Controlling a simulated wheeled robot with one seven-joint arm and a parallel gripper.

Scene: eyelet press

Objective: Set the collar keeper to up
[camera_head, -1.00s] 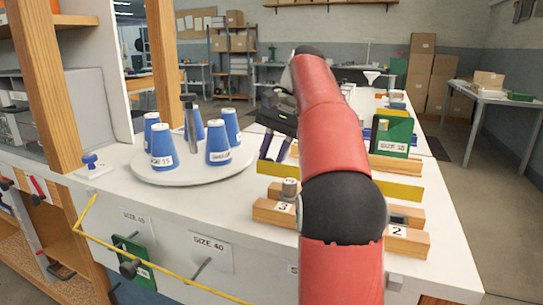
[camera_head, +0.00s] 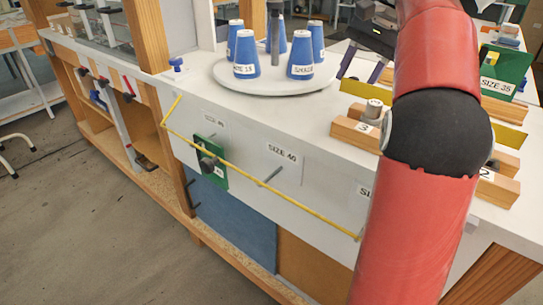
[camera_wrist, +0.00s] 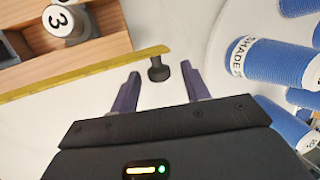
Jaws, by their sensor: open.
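My gripper (camera_head: 362,68) is over the white worktop, right of the turntable; it is open and empty. In the wrist view, a small dark knob (camera_wrist: 158,68) shows between and beyond the fingertips of my gripper (camera_wrist: 160,84), apart from both. On the bench front, a green plate (camera_head: 218,175) hangs at the left size label, with a dark round knob (camera_head: 207,164) in front of it. No label names the collar keeper, so I cannot tell for certain which part it is. My gripper is well away from the green plate.
The turntable (camera_head: 259,87) holds several blue cones. A wooden block (camera_head: 350,132) carries a grey cylinder, and a green holder (camera_head: 505,70) stands behind. A yellow strip (camera_head: 270,175) runs along the bench front near a bare peg (camera_head: 271,173).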

